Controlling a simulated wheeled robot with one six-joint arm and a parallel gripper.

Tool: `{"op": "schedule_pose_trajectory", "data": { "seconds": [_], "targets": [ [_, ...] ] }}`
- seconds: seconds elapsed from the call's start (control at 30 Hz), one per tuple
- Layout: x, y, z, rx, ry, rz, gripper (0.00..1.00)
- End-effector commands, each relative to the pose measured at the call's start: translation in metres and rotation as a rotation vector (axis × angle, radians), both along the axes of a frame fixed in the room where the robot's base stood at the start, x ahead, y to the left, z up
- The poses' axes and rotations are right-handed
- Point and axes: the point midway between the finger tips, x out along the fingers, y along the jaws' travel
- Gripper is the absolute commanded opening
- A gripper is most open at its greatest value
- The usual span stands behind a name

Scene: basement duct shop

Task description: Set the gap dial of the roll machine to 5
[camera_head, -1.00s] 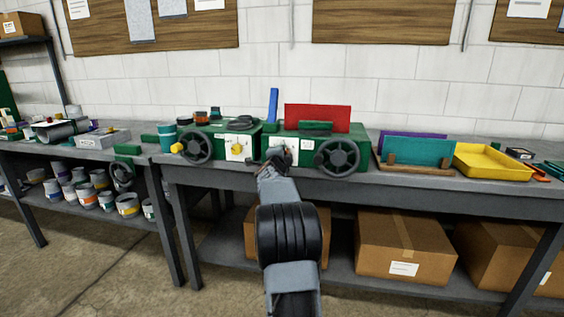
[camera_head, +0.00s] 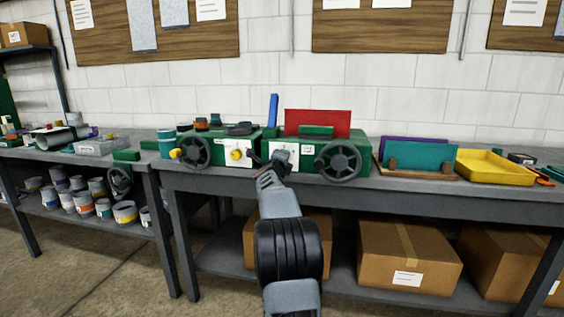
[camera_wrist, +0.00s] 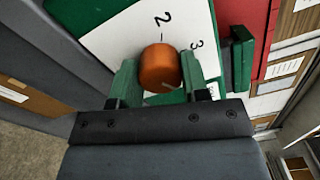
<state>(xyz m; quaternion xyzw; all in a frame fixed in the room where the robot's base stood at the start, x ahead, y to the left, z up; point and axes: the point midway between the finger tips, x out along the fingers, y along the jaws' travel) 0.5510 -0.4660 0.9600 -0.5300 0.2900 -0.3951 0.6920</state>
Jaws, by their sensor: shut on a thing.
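The green roll machine (camera_head: 377,169) stands on the workbench with a white dial plate (camera_head: 293,147) on its front. In the wrist view an orange knob (camera_wrist: 160,66) stands on the white plate (camera_wrist: 110,43), with the numerals 2 and 3 printed beyond it. My gripper (camera_wrist: 159,80) is shut on the knob, one finger on each side. A short pale mark shows low on the knob; I cannot tell which number it indicates. The other numerals are hidden or out of view. In the head view my gripper (camera_head: 270,160) is at the plate's left edge and the knob is hidden.
Another green machine (camera_head: 215,140) with a yellow knob (camera_head: 236,154) stands close on the left. A black handwheel (camera_head: 338,161) is right of the dial plate. Cardboard boxes (camera_head: 385,265) fill the lower shelf.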

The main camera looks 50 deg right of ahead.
Motion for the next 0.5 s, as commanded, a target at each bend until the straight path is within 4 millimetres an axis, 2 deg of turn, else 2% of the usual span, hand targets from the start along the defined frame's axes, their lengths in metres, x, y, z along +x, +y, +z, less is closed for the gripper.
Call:
{"op": "schedule_pose_trajectory", "data": {
  "seconds": [0.37,0.4,0.5],
  "targets": [
    [-0.0003,-0.0002,0.0012,0.001,-0.006,0.0,0.18],
    [-0.0003,-0.0002,0.0012,0.001,-0.006,0.0,0.46],
    [-0.0002,-0.0001,0.001,0.002,-0.005,0.0,0.55]
  ]
}}
